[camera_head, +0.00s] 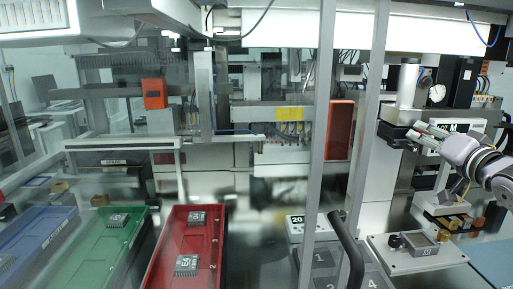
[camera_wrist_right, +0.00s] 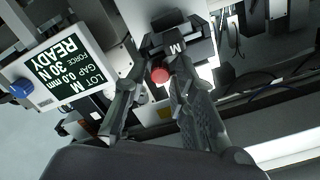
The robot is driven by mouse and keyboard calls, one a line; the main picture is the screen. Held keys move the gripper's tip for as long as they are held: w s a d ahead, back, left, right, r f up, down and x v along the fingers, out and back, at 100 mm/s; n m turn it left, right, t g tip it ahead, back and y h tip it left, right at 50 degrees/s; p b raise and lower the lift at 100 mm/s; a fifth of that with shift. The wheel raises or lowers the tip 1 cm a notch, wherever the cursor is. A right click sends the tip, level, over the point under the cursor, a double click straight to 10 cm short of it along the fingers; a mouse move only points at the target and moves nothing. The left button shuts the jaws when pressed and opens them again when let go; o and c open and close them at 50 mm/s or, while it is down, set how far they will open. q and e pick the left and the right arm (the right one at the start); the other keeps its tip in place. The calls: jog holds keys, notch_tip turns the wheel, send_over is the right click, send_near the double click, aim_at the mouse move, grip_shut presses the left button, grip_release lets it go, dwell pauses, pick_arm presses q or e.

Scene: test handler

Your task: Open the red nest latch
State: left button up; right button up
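My right gripper (camera_head: 424,133) comes in from the right in the head view, at the front of the test handler's right-hand station. In the right wrist view its two fingers (camera_wrist_right: 156,80) are apart. A round red knob (camera_wrist_right: 160,75), which looks like the nest latch, shows between the fingertips, next to a dark block marked M (camera_wrist_right: 177,49). Space shows beside the knob, and I cannot tell whether a finger touches it. The knob cannot be made out in the head view. My left gripper is in neither view.
A display (camera_wrist_right: 68,70) beside the gripper reads LOT M, GAP 0.0 mm, FORCE 30 N, READY. Red (camera_head: 158,270), green (camera_head: 80,262) and blue (camera_head: 35,235) trays stand at left. Upright frame posts (camera_head: 318,150) and a dark handle (camera_head: 347,250) stand left of my arm.

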jog(key=shift+s, duration=0.1)
jog(key=shift+s+d+b, duration=0.2)
jog(key=shift+s+b, duration=1.7)
jog(key=shift+s, duration=0.55)
jog(key=shift+f, duration=0.1)
